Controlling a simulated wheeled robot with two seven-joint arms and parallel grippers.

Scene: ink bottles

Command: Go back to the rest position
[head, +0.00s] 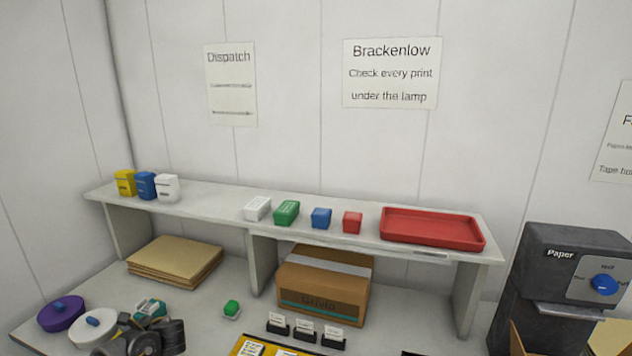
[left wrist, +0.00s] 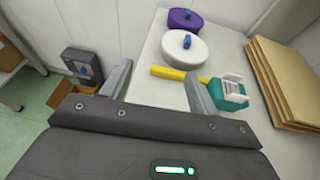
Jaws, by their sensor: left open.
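My left gripper (head: 150,338) is at the bottom left of the head view, low over the table, close to a white round piece with a blue knob (head: 93,329) and a teal item (head: 151,308). In the left wrist view its two fingers (left wrist: 157,86) are spread wide, with nothing clasped between them. A yellow bar (left wrist: 178,73) shows past the fingertips, partly behind the right finger. The teal item (left wrist: 229,94) is just right of that finger. My right gripper is not in view.
A purple round piece (head: 62,314) and brown folders (head: 175,262) are near the left arm. A shelf (head: 215,200) with small coloured boxes and a red tray (head: 432,243) runs behind. A cardboard box (head: 322,298) sits beneath it; a dark machine (head: 570,265) stands right.

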